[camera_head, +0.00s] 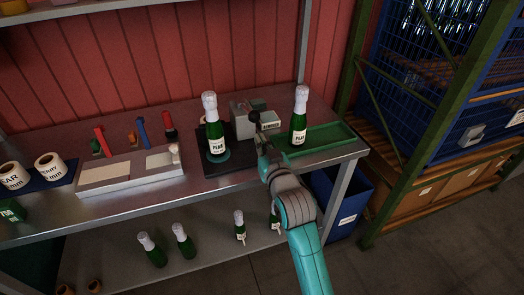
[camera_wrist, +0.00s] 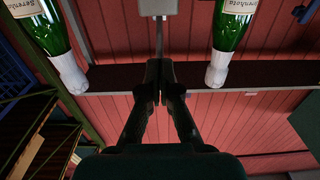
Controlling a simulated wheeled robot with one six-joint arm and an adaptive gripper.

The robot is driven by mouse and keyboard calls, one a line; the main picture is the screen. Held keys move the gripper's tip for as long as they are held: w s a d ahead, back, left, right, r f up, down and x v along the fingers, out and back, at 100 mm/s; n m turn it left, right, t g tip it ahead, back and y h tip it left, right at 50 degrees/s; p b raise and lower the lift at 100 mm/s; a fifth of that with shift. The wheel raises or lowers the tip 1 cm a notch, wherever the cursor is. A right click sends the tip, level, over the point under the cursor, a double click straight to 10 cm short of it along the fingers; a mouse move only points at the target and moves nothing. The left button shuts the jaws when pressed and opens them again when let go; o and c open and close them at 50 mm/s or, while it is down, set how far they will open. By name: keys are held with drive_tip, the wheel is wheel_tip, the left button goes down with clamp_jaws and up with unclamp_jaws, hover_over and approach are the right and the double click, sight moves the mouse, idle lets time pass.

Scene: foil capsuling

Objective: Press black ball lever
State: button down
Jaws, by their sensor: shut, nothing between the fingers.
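A grey capsuling machine (camera_head: 241,122) stands at the back of the bench between two green bottles. A small dark shape (camera_head: 257,104) on its top may be the black ball lever, but it is too small to be sure. My gripper (camera_head: 262,139) is shut and empty, in front of the machine. In the wrist view, which looks upside down, my gripper (camera_wrist: 158,66) covers the end of a thin grey rod (camera_wrist: 158,30) coming from a grey block (camera_wrist: 158,7). No ball shows there, and I cannot tell whether the fingertips touch the rod.
A foil-topped bottle (camera_head: 217,144) stands on a round teal base left of the machine. Another bottle (camera_head: 298,128) stands in a green tray (camera_head: 332,134) to the right. A blue bin (camera_head: 340,200) is below the bench.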

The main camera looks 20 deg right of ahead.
drive_tip(key=s+f, duration=0.3)
drive_tip(key=s, duration=0.6)
drive_tip(key=shift+s, duration=0.25)
idle(0.7)
drive_tip(key=s+f+g, duration=0.1)
drive_tip(key=s+f, duration=0.5)
drive_tip(key=s, duration=0.4)
drive_tip(key=s+f+g, duration=0.1)
drive_tip(key=s+f, duration=0.6)
drive_tip(key=s, duration=0.3)
drive_tip(key=s+g, duration=0.1)
drive_tip(key=s, duration=2.1)
drive_tip(key=shift+r, duration=0.45)
